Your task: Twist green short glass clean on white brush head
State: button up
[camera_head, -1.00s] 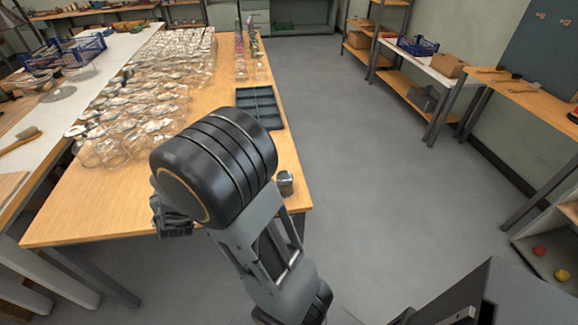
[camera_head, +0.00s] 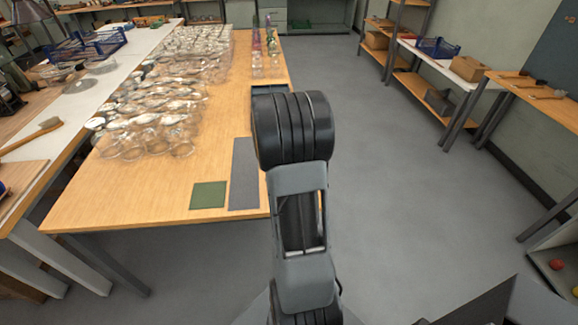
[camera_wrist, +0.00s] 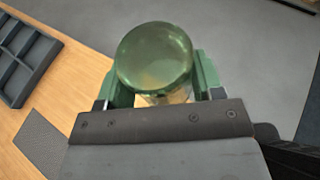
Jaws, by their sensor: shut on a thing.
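A green short glass (camera_wrist: 155,58) fills the upper middle of the wrist view, its round end toward the camera. My gripper (camera_wrist: 163,82) is shut on it, with one green finger on each side. Something yellowish shows at the glass's lower edge, too unclear to name. In the head view my own arm hides the gripper and the glass. I cannot make out a white brush head in either current view.
A dark compartment tray (camera_wrist: 22,58) lies on the wooden table (camera_head: 140,205), with a grey mat (camera_head: 243,175) and a green mat (camera_head: 208,195) nearer the front. Many clear glasses (camera_head: 150,135) crowd the table's left. Grey floor (camera_head: 400,180) on the right is open.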

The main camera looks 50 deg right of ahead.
dwell(0.3)
jog(key=w+f, duration=0.2)
jog(key=w, duration=0.2)
jog(key=w+d+f+p, duration=0.1)
jog(key=w+f, duration=0.2)
jog(key=w, duration=0.1)
jog(key=w+d+f, duration=0.1)
jog(key=w+f, duration=0.2)
jog(key=w, duration=0.1)
jog(key=shift+w+d+f+p, duration=0.15)
jog(key=shift+w+f+p, duration=0.1)
jog(key=shift+w+p, duration=0.1)
jog(key=f, duration=0.1)
jog(key=w+f, duration=0.1)
jog(key=f, duration=0.1)
jog(key=shift+d+f, duration=0.1)
jog(key=shift+f, duration=0.4)
jog(key=shift+f+b, duration=0.3)
jog(key=o, duration=1.1)
jog(key=shift+r, duration=0.1)
jog(key=shift+c, duration=0.2)
